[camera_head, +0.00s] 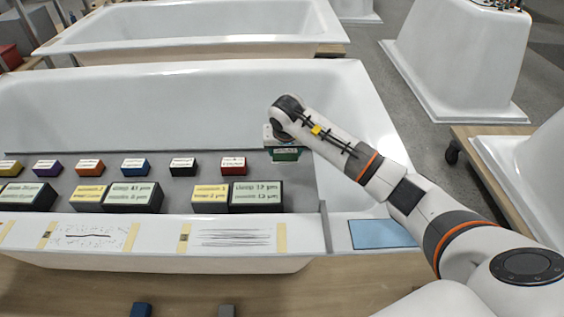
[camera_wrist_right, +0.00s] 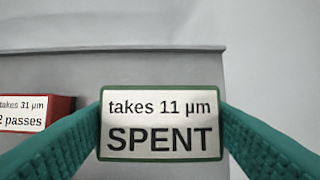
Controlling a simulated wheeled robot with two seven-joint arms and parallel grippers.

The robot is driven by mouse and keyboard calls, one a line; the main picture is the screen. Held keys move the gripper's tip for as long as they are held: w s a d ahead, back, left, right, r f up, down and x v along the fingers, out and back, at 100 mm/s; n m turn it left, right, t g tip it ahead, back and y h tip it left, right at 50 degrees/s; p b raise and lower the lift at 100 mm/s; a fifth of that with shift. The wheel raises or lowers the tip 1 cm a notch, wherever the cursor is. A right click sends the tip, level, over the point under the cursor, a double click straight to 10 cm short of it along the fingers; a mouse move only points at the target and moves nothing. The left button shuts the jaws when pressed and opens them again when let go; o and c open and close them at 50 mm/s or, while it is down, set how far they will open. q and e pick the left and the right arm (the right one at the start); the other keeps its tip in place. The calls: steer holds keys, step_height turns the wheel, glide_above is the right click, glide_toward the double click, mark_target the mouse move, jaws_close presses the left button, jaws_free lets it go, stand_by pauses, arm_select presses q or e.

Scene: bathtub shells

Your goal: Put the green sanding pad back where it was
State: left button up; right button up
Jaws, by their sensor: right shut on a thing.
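The green sanding pad (camera_head: 286,155) is at the right end of the row of pads, over the right part of the grey board (camera_head: 295,195). My right gripper (camera_head: 283,147) is shut on it from above. In the right wrist view the pad (camera_wrist_right: 160,155) sits between the two teal fingers, its white label reading "takes 11 µm" and "SPENT". I cannot tell whether the pad touches the board. My left gripper is not in view.
A red pad (camera_head: 233,166) sits left of the green one, then black, blue, orange, purple and yellow pads. Larger labelled blocks (camera_head: 256,196) stand in front. A light blue sheet (camera_head: 380,234) lies at the right. The bathtub shell (camera_head: 190,80) rises behind.

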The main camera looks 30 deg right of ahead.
mark_target(285, 160)
steer(key=shift+w+f, duration=0.1)
steer(key=shift+f, duration=2.3)
steer(key=shift+f, duration=0.15)
steer(key=o, duration=1)
steer(key=shift+c, duration=0.2)
steer(key=shift+r, duration=0.4)
steer(key=v, duration=1.1)
steer(key=shift+s+r, duration=0.2)
steer(key=shift+s, duration=0.1)
